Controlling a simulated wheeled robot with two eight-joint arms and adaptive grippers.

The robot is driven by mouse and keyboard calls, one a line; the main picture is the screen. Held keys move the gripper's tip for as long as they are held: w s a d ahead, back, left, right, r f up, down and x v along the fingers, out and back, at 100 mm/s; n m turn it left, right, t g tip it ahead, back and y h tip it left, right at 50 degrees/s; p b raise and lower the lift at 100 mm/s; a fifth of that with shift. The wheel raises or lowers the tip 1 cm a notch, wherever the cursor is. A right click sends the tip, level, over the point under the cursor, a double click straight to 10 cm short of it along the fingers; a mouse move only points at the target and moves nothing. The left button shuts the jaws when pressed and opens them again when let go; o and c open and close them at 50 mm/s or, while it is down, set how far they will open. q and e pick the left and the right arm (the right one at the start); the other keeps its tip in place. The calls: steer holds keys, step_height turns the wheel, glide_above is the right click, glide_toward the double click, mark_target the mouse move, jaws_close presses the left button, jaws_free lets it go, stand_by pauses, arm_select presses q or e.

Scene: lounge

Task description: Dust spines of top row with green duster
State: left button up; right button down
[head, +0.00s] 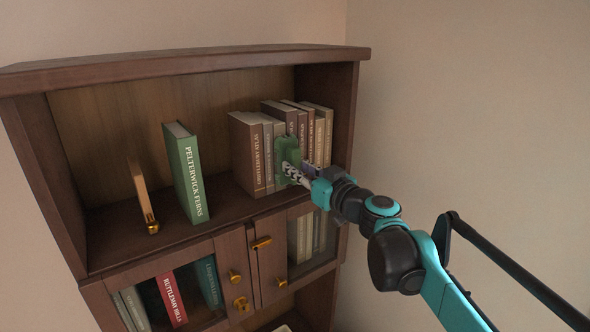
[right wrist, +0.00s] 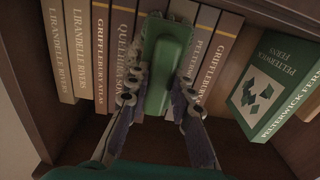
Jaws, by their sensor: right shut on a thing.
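The green duster (head: 288,152) is held in my right gripper (head: 298,176), in front of the book spines on the right of the top shelf. In the right wrist view the duster (right wrist: 165,62) sits between the two fingers of the gripper (right wrist: 160,90), which is shut on it. It covers part of the middle spines; whether it touches them I cannot tell. The top row holds several brown and tan books (head: 247,155) and, apart to the left, a green book (head: 185,172) titled Pelterwick Ferns. My left gripper is not in view.
The wooden bookcase (head: 200,60) has glass-fronted doors (head: 168,262) with brass knobs below the top shelf and books behind them. A thin upright piece with a brass-coloured foot (head: 151,226) stands left of the green book. Open shelf lies between the green book and brown books.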

steer(key=w+d, duration=0.2)
steer(key=shift+d, duration=0.3)
steer(key=shift+w+d, duration=0.4)
steer(key=shift+d, duration=0.2)
steer(key=shift+w+d, duration=0.8)
steer(key=shift+s, duration=0.1)
